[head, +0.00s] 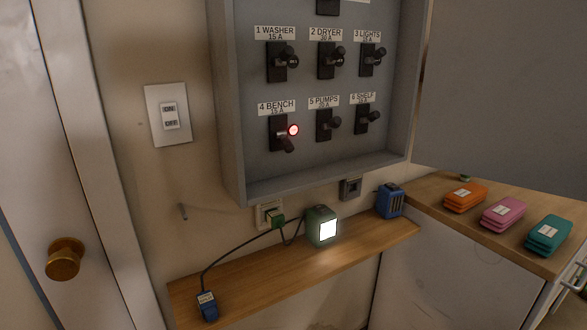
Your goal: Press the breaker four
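Breaker four (275,134) is a black switch in the lower left of the grey breaker panel (229,150), under a label reading "4 BENCH 15 A" (276,107). A red light (293,130) glows on it, and its dark handle (289,146) points down to the right. The handles of the other breakers sit higher on their switches. Nothing touches breaker four. Neither of my grippers shows in the head view.
The panel door (505,90) hangs open at the right. Below the panel, a wooden shelf (255,285) holds a lit green box (320,226), a blue plug-like device (207,306) on a cord and another blue device (390,202). Coloured stacks (503,212) lie on the right counter.

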